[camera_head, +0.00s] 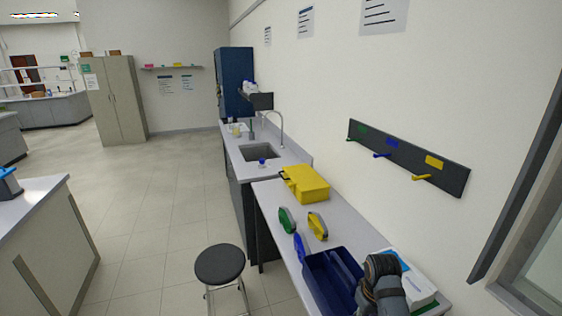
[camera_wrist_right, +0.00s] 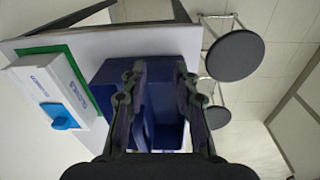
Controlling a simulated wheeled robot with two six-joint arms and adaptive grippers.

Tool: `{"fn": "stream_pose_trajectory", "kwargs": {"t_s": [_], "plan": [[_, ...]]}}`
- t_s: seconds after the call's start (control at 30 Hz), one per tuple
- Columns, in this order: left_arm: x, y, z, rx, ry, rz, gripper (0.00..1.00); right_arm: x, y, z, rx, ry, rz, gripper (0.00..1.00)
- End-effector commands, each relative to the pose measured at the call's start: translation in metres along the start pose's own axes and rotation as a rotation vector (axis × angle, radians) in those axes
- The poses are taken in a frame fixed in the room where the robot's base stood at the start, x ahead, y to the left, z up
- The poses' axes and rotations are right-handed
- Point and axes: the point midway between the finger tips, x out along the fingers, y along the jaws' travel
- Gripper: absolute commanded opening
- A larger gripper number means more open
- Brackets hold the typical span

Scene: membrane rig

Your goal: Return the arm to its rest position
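My right arm and gripper (camera_head: 384,290) show at the lower right of the head view, over the bench beside a dark blue divided bin. In the right wrist view the two fingers of my right gripper (camera_wrist_right: 160,78) stand apart with nothing between them. The blue bin (camera_wrist_right: 155,92) lies beyond the fingers in that view, and it also shows in the head view (camera_head: 322,280). Whether the fingers touch the bin is not clear. My left gripper is not in view.
A white glove box (camera_head: 418,292) lies right of my arm on the bench (camera_head: 345,235). Green (camera_head: 286,220), yellow (camera_head: 318,225) and blue (camera_head: 300,246) tools and a yellow case (camera_head: 306,184) lie farther back. A stool (camera_head: 220,265) stands left. A peg rack (camera_head: 405,158) hangs on the wall.

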Motion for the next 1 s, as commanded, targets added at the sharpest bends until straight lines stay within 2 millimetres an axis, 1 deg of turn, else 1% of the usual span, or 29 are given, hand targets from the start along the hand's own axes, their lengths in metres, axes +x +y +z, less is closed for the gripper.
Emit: {"fn": "stream_pose_trajectory", "kwargs": {"t_s": [0.03,0.1,0.17,0.3,0.43,0.6,0.8,0.9,1.0], "plan": [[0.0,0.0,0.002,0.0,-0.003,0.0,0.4,0.007,-0.001,0.012,0.012,0.006,0.008,0.3],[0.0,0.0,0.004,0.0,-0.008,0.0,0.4,0.014,-0.002,0.028,0.03,0.024,0.02,0.3],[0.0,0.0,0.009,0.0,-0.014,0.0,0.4,0.019,-0.003,0.043,0.046,0.039,0.03,0.3],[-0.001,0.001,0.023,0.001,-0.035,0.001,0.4,0.026,-0.008,0.079,0.081,0.081,0.055,0.3],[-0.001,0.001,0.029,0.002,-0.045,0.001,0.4,0.025,-0.014,0.112,0.109,0.122,0.072,0.3],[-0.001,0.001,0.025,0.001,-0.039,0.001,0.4,0.016,-0.022,0.147,0.134,0.169,0.087,0.3],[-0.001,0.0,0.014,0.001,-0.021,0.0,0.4,-0.001,-0.032,0.179,0.157,0.218,0.092,0.3],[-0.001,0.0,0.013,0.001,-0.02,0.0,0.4,-0.011,-0.038,0.193,0.165,0.24,0.091,0.3],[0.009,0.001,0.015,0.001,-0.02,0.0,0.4,0.025,-0.035,0.188,0.17,0.229,0.09,0.3]]}}
